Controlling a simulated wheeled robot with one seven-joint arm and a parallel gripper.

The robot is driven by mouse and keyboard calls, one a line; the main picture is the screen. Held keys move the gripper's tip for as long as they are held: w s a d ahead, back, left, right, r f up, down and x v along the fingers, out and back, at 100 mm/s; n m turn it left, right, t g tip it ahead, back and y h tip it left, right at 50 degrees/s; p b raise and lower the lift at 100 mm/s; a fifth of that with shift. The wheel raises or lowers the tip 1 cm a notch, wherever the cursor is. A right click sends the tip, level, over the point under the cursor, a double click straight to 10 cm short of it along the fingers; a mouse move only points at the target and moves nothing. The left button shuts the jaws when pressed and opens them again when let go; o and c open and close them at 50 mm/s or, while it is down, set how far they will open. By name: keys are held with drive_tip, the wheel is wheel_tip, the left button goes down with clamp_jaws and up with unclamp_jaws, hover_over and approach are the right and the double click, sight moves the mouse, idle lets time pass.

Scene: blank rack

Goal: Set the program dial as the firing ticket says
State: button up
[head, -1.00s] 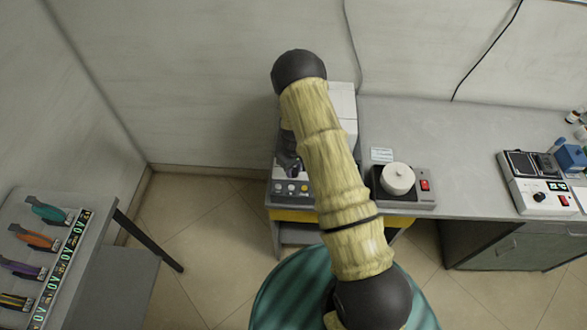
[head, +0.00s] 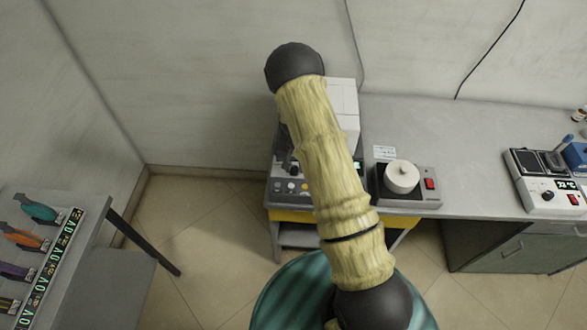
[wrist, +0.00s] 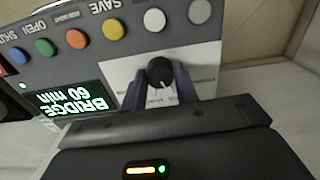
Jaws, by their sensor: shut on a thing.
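In the wrist view a black round dial (wrist: 160,72) sits on a white plate on the machine's front panel. A small light mark shows near its lower edge; the print around it is too blurred to read. My gripper (wrist: 160,80) is shut on the dial, one purple-grey finger on each side. The panel's display (wrist: 72,103) reads "BRIDGE 60 min", upside down in this view. In the head view the machine's panel (head: 289,188) is partly behind my arm, and the gripper is not clearly visible. A small white card (head: 384,153) on the bench has unreadable print.
Coloured buttons (wrist: 76,39) line the panel beside the dial. A hotplate-like device (head: 425,187) with a white round top (head: 401,177) stands right of the machine. Another device (head: 545,190) is farther right. A side table at left holds several coloured-handled tools (head: 38,209).

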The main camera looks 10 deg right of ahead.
sight(294, 169)
drive_tip(key=m+b, duration=0.1)
drive_tip(key=m, duration=0.2)
drive_tip(key=shift+m, duration=2.2)
drive_tip(key=o, duration=1)
drive_tip(key=shift+r, duration=0.15)
wheel_tip(294, 169, up, 17)
drive_tip(key=b, duration=0.3)
drive_tip(key=shift+r, duration=0.1)
drive_tip(key=shift+s, duration=0.1)
